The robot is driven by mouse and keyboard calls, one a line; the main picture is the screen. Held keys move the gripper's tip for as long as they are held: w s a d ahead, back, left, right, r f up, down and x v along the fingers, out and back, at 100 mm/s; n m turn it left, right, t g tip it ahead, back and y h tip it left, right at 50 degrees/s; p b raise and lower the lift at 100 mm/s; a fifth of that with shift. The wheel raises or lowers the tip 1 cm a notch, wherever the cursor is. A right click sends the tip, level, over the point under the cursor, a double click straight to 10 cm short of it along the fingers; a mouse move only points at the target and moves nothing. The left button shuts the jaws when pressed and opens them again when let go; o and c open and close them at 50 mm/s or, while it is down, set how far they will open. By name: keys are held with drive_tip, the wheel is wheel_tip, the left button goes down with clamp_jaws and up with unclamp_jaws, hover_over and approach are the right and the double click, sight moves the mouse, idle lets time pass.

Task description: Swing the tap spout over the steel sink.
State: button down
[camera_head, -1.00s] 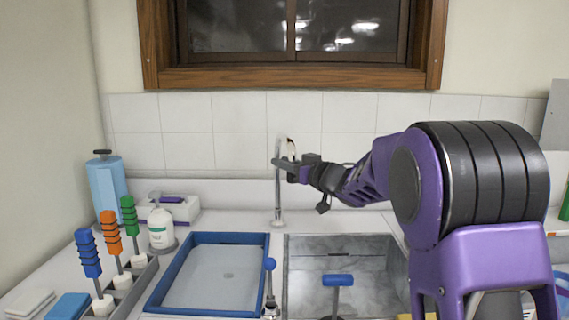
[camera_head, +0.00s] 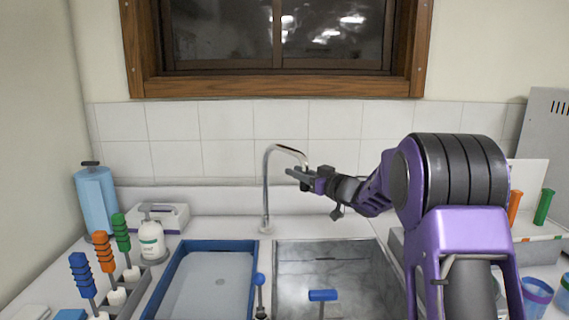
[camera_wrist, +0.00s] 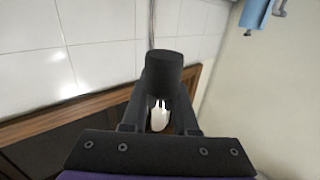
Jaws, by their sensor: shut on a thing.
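The chrome tap (camera_head: 266,192) stands upright at the back edge of the counter in the head view. Its curved spout (camera_head: 285,148) arches to the right, and its end comes down at my gripper. My gripper (camera_head: 298,174) is shut on the spout near its outlet; the fingers partly hide that end. The steel sink (camera_head: 335,248) lies in front and to the right, with the spout end at its back left in the picture. In the wrist view my dark fingers (camera_wrist: 160,105) fill the middle, with a small pale thing showing between them.
A blue-rimmed basin (camera_head: 208,245) is left of the steel sink. Two blue-topped levers (camera_head: 322,296) (camera_head: 259,280) stand at the front. A soap bottle (camera_head: 152,240), a blue canister (camera_head: 96,200) and coloured-handled tools (camera_head: 82,272) stand left. The tiled wall (camera_head: 225,150) is close behind the tap.

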drive_tip(key=shift+w+d, duration=0.2)
drive_tip(key=shift+d, duration=0.15)
drive_tip(key=c, duration=0.7)
unclamp_jaws()
drive_tip(key=shift+s, duration=0.1)
drive_tip(key=v, duration=1.7)
drive_tip(key=shift+s+d, duration=0.15)
